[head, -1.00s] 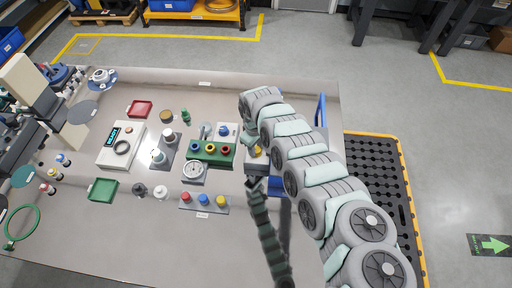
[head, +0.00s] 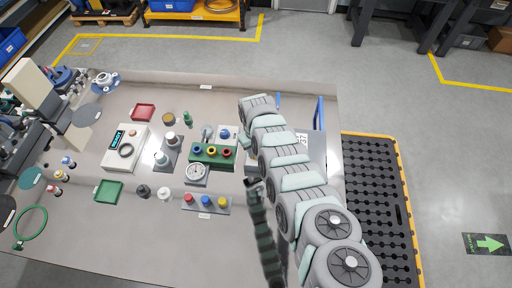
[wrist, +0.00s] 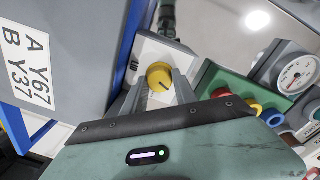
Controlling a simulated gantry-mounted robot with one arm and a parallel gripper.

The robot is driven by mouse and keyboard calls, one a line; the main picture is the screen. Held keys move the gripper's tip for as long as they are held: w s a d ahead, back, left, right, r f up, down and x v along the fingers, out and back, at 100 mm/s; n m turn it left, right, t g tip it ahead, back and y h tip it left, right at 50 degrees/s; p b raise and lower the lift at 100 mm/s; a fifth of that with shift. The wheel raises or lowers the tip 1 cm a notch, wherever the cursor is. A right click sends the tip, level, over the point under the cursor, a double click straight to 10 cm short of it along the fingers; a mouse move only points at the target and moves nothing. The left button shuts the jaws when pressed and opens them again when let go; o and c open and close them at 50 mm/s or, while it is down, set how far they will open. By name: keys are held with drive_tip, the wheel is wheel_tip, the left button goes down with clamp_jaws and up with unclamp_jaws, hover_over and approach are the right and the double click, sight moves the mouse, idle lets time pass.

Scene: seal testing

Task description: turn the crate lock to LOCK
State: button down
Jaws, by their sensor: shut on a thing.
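The crate lock is a yellow round knob (wrist: 159,77) with a dark pointer line, on a light grey plate (wrist: 146,47). In the wrist view the pointer slants toward the lower right. My gripper (wrist: 160,88) has a finger on each side of the knob and is shut on it. No LOCK lettering is readable. The grey crate (wrist: 60,62) stands left of the knob in the wrist view, with a large printed label and blue edging. In the head view the crate (head: 317,150) is partly behind my arm, which hides the fingertips and most of the lock.
A green block with coloured rings (head: 212,153) and a round gauge (head: 196,172) stand close to the left of my gripper in the head view. A row of coloured buttons (head: 206,202) lies nearer. The table's lower middle is clear.

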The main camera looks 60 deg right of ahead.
drive_tip(key=m, duration=0.3)
drive_tip(key=shift+w+m, duration=0.1)
drive_tip(key=shift+m, duration=0.3)
drive_tip(key=m+b, duration=0.2)
drive_tip(key=m, duration=0.1)
drive_tip(key=shift+f+m, duration=0.2)
drive_tip(key=shift+m, duration=0.1)
drive_tip(key=m+b, duration=0.2)
drive_tip(key=m, duration=0.1)
drive_tip(key=shift+m+b, duration=1.25)
drive_tip(key=shift+m, duration=0.25)
drive_tip(key=shift+d+r+y, duration=0.1)
drive_tip(key=shift+y, duration=0.2)
drive_tip(key=c, duration=1)
unclamp_jaws()
drive_tip(key=shift+r, duration=0.15)
